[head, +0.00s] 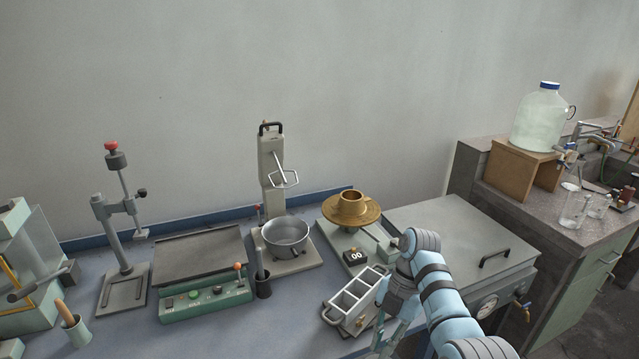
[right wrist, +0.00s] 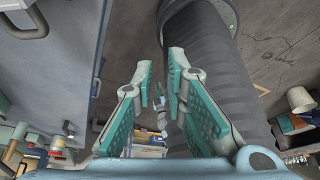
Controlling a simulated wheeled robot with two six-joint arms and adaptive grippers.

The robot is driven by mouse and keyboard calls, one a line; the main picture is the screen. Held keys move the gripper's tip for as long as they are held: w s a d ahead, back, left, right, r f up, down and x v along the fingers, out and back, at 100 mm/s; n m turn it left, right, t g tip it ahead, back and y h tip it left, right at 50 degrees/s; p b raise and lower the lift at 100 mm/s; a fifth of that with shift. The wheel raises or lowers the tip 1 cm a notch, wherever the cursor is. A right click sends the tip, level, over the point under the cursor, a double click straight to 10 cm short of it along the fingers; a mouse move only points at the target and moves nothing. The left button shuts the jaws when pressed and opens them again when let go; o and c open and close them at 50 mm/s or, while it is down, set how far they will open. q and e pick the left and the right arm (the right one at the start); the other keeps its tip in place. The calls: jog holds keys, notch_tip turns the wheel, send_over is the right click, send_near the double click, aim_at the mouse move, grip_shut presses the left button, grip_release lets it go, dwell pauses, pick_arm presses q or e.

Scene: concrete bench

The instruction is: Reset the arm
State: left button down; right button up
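My right arm (head: 437,290) comes in from the lower right of the head view. It bends at a raised joint beside the grey lidded box, and its lower part points down toward the bench's front edge. In the right wrist view my right gripper (right wrist: 160,82) shows two teal fingers standing apart with nothing between them. In the head view its fingertips are not clear at the bottom edge. My left arm and left gripper are not in view.
Near my right arm stand a three-compartment metal mould (head: 352,299), a scale with a brass pan (head: 372,214) and the grey lidded box (head: 470,232). Further left are a mixer bowl (head: 287,236), a green-based plate device (head: 205,303) and a stand (head: 122,268). The wall is behind.

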jog(key=s+d+f+m+t+h, duration=0.15)
jog(key=s+f+m, duration=0.35)
jog(key=f, duration=0.5)
jog(key=s+d+f+m, duration=0.3)
jog(key=s+f+m, duration=0.2)
jog(key=f, duration=0.5)
jog(key=s+d+f+m+t, duration=0.15)
jog(key=s+f+m, duration=0.35)
jog(key=f, duration=0.5)
jog(key=s+d+f+m, duration=0.2)
jog(key=s+f+m, duration=0.1)
jog(key=s, duration=0.6)
jog(key=s+d+f+m+t+h, duration=0.1)
jog(key=s+d+f+m, duration=0.2)
jog(key=s, duration=0.6)
jog(key=s+d+f+m+h, duration=0.1)
jog(key=s+f+m, duration=0.3)
jog(key=s, duration=0.6)
jog(key=shift+d+f+m, duration=0.35)
jog(key=shift+d+m, duration=0.55)
jog(key=shift+m, duration=0.2)
